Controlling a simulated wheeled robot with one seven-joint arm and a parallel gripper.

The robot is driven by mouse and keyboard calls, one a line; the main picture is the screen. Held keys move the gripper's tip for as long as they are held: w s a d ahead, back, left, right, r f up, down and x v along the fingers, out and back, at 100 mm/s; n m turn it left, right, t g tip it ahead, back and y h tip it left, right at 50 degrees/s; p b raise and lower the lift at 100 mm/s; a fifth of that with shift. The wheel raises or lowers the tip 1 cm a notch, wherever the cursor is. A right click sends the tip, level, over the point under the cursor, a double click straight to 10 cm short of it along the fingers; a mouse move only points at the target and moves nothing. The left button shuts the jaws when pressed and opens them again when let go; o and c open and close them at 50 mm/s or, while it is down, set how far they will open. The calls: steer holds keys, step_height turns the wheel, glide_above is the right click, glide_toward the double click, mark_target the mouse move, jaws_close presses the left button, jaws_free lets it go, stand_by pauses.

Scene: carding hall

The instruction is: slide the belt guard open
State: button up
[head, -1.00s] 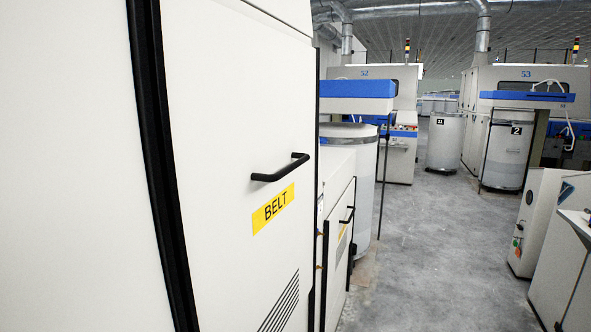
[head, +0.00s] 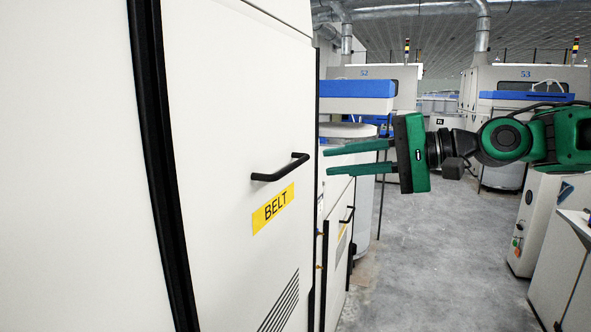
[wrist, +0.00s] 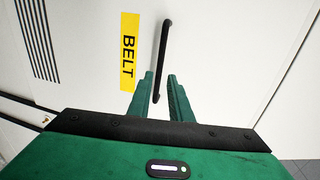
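The belt guard (head: 225,120) is a large white panel on the left in the head view, with a yellow BELT label (head: 273,209) and a black bar handle (head: 281,168) above it. My green gripper (head: 326,161) is to the right of the handle in the head view, its two fingers apart and pointing left at the panel. In the wrist view the handle (wrist: 162,58) runs upright, and its lower end shows between the fingers (wrist: 161,78). The gripper is open and holds nothing. I cannot tell how much gap lies between fingertips and handle.
A dark vertical strip (head: 160,170) borders the panel's left side. A lower white cabinet (head: 338,240) with its own black handle stands just beyond the panel. A grey floor aisle (head: 430,260) is open at the right, with a white machine (head: 540,215) beyond it.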

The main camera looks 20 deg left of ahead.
mark_target(296, 167)
steer(key=x, duration=1)
steer(key=shift+w, duration=0.15)
jaws_close()
